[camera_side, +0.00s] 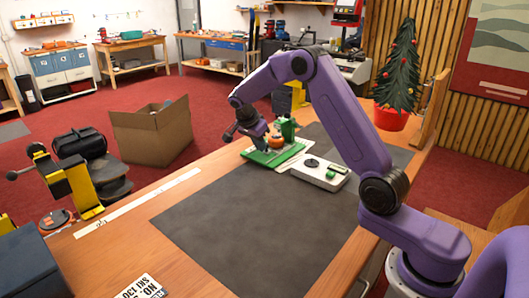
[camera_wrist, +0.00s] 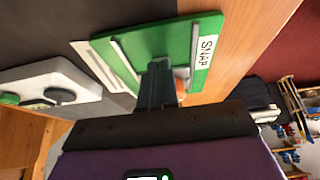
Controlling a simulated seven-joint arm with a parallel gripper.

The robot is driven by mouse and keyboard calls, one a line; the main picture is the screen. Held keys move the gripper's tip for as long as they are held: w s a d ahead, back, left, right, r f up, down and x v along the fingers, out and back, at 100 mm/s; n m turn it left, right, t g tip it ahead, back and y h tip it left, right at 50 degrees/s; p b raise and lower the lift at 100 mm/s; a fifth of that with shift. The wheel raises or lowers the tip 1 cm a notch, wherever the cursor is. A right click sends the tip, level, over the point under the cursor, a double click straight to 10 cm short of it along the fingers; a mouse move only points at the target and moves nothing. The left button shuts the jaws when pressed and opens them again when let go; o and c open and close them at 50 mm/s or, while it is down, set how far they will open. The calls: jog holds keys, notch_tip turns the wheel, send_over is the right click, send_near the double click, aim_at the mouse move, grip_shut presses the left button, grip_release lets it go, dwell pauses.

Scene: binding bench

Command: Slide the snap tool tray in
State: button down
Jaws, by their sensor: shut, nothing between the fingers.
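The snap tool tray, a green flat piece (camera_side: 266,157), lies at the far end of the bench. In the wrist view the green tray (camera_wrist: 150,40) bears a white label reading SNAP and a pale strip or rail along it. My gripper (camera_wrist: 160,68) is shut and empty, with its dark fingers over the tray. Whether the fingertips touch it I cannot tell. A small orange part (camera_wrist: 182,78) shows just beside the fingers, mostly hidden by them. In the side view, green upright parts (camera_side: 288,129) stand at the tray's back, partly behind my wrist.
A white device (camera_side: 322,174) with a dark knob and green part sits right of the tray. A dark mat (camera_side: 255,225) covers the bench middle and is clear. A yellow and black tool (camera_side: 78,183) stands at the left. A small Christmas tree (camera_side: 398,75) stands at the back right.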

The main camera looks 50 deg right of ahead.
jog(key=shift+d, duration=0.85)
jog(key=shift+a, duration=0.65)
notch_tip(320, 180, up, 10)
dwell(0.8)
